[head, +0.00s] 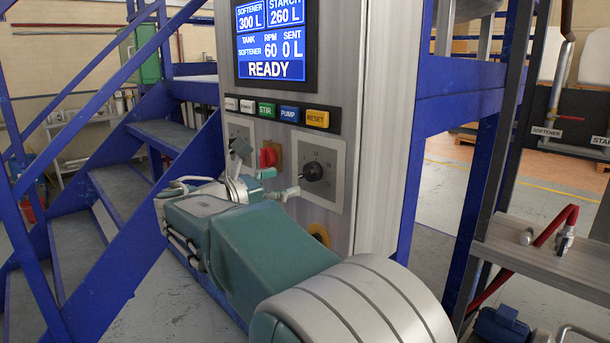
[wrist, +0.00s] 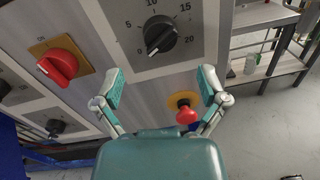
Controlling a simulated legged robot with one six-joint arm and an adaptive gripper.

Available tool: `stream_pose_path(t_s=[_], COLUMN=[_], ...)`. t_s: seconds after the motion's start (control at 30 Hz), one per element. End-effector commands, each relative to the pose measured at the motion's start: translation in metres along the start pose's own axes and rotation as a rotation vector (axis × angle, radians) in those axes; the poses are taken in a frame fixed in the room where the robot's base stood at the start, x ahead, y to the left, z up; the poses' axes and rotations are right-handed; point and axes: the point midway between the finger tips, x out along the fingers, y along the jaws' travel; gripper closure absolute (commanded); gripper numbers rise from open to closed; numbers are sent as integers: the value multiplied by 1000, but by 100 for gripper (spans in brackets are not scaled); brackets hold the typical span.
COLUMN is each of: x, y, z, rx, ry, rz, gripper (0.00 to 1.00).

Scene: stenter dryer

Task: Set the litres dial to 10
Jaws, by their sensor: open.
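The litres dial (wrist: 160,36) is a black ridged knob on a grey plate, with marks from 0 to 20 around it. Its pale pointer mark seems to face the lower left, near 0; the 10 is at the top. In the head view the dial (head: 313,171) is on the right of the panel. My gripper (wrist: 162,82) is open and empty, its fingertips apart and below the dial in the wrist view. No contact with the dial shows. In the head view my gripper (head: 279,181) is in front of the panel, just left of the dial.
A red switch (wrist: 58,66) on a yellow plate is left of the dial. A red mushroom button (wrist: 186,112) is below it, between the fingers in the picture. Blue stairs (head: 110,180) stand left.

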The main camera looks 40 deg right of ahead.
Motion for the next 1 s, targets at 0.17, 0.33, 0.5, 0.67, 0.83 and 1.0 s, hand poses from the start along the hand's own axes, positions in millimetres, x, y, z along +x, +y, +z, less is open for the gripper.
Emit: stream_pose_path(t_s=[0.17, 0.33, 0.5, 0.67, 0.83, 1.0], x=[29, 51, 62, 64, 62, 62], y=[0, 0, 0, 0, 0, 0], z=[0, 1, 0, 0, 0, 0], rx=[0, 0, 1, 1, 1, 1], ry=[-4, -4, -2, 0, -2, -2], rz=[-2, 0, 1, 2, 2, 3], gripper=[8, 8, 8, 8, 48, 90])
